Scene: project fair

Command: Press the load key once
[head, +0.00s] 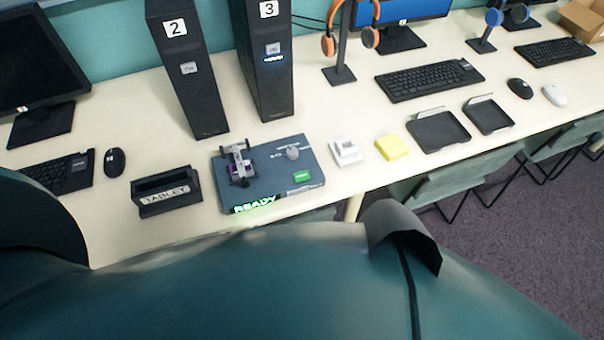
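A grey-blue device (264,166) lies flat on the white table near its front edge. A green key (302,176) sits at its right front; its lettering is too small to read, so I cannot confirm it is the load key. A green lit READY display (254,204) is at its front left edge. A small grey and purple mechanism (238,163) stands on its left part. A round grey knob (292,152) is at its back right. Neither of my grippers shows in the head view.
A dark TABLET holder (166,192) stands left of the device. A white block (345,152) and a yellow pad (392,147) lie to its right. Black towers marked 2 (192,75) and 3 (266,65) stand behind. Dark trays (437,131) lie farther right.

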